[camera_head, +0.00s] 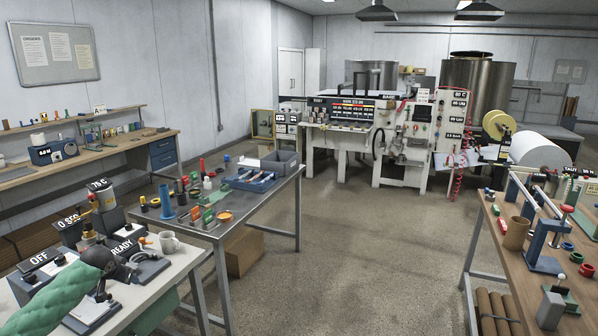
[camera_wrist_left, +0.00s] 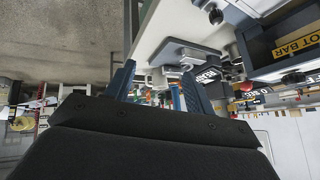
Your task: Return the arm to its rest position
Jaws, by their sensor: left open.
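My left arm, in a green sleeve, comes in from the lower left of the head view and reaches over the white-topped bench (camera_head: 183,262). Its dark wrist is above the bench, among the devices with OFF and READY signs. In the left wrist view my left gripper (camera_wrist_left: 160,90) shows two blue fingers spread apart with nothing held between them. The READY sign (camera_wrist_left: 209,75) appears beyond the fingers there, beside a grey device. My right gripper is in neither view.
A white mug (camera_head: 169,242) stands near the arm on the bench. Behind it, a metal table (camera_head: 284,187) carries bottles, tools and a blue tray. A wooden bench (camera_head: 545,285) with a blue press stands at right. The floor (camera_head: 370,250) between is clear.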

